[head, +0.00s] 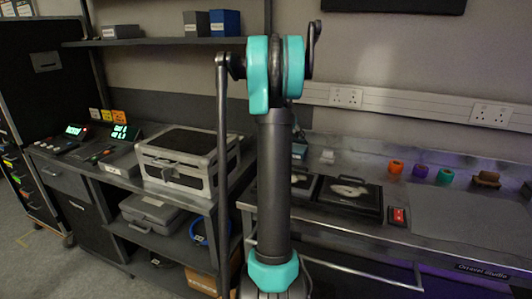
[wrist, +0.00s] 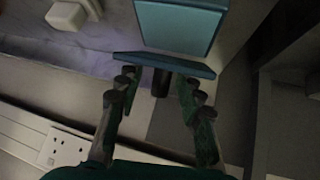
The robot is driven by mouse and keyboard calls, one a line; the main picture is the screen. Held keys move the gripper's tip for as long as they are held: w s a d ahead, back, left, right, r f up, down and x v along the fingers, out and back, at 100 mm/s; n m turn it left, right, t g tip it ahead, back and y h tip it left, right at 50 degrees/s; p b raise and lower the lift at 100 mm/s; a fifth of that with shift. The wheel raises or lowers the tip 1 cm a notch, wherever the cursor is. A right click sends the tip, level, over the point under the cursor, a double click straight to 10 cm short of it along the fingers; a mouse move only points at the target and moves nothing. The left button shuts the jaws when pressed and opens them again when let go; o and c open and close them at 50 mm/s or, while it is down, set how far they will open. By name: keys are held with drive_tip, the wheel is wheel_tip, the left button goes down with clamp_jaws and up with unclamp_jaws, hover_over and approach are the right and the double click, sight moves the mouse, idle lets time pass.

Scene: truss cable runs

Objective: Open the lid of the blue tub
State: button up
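The blue tub (wrist: 178,28) is at the top centre of the wrist view. A pale blue panel faces the camera, with a darker blue lip (wrist: 140,59) along its near edge. A short dark peg (wrist: 161,82) sticks out below the lip. My gripper (wrist: 157,80) is open, its fingers on either side of the peg and close to the lip; I cannot tell whether they touch. In the head view, my arm hides most of a small blue shape (head: 299,151) on the bench, probably the tub. My gripper is hidden there.
A white block (wrist: 68,14) is near the tub. The bench holds two black trays (head: 348,198), coloured rolls (head: 419,171) and a red switch (head: 397,215). A silver case (head: 180,158) is to the left. Wall sockets (head: 346,97) run behind the bench.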

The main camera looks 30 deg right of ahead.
drive_tip(key=shift+s+a+f+t+h, duration=0.25)
drive_tip(key=shift+a+f+t+h, duration=0.15)
drive_tip(key=shift+h, duration=0.2)
drive_tip(key=shift+s+a+f+t+h, duration=0.25)
drive_tip(key=shift+f+t+h, duration=0.15)
drive_tip(key=shift+h, duration=0.2)
drive_tip(key=shift+s+a+f+m+t+h, duration=0.2)
drive_tip(key=shift+f+t+h, duration=0.15)
drive_tip(key=shift+h, duration=0.15)
drive_tip(key=shift+s+a+f+m+t+h, duration=0.1)
drive_tip(key=shift+f+m+t+h, duration=0.15)
drive_tip(key=shift+h, duration=0.25)
drive_tip(key=shift+s+a+r+n+y, duration=0.5)
drive_tip(key=shift+s+a, duration=0.8)
drive_tip(key=shift+a, duration=1.8)
drive_tip(key=shift+s+a+r+n+y, duration=0.25)
drive_tip(key=shift+s+a+r, duration=0.8)
drive_tip(key=shift+a, duration=2.1)
drive_tip(key=shift+s+a+r+n+y, duration=0.35)
drive_tip(key=shift+s+a, duration=1.25)
drive_tip(key=shift+a, duration=1.5)
drive_tip(key=shift+f, duration=0.1)
drive_tip(key=w+d+r+m+h, duration=0.2)
drive_tip(key=d+r, duration=0.2)
drive_tip(key=d, duration=0.1)
drive_tip(key=x, duration=1.7)
drive_tip(key=shift+s+f, duration=0.2)
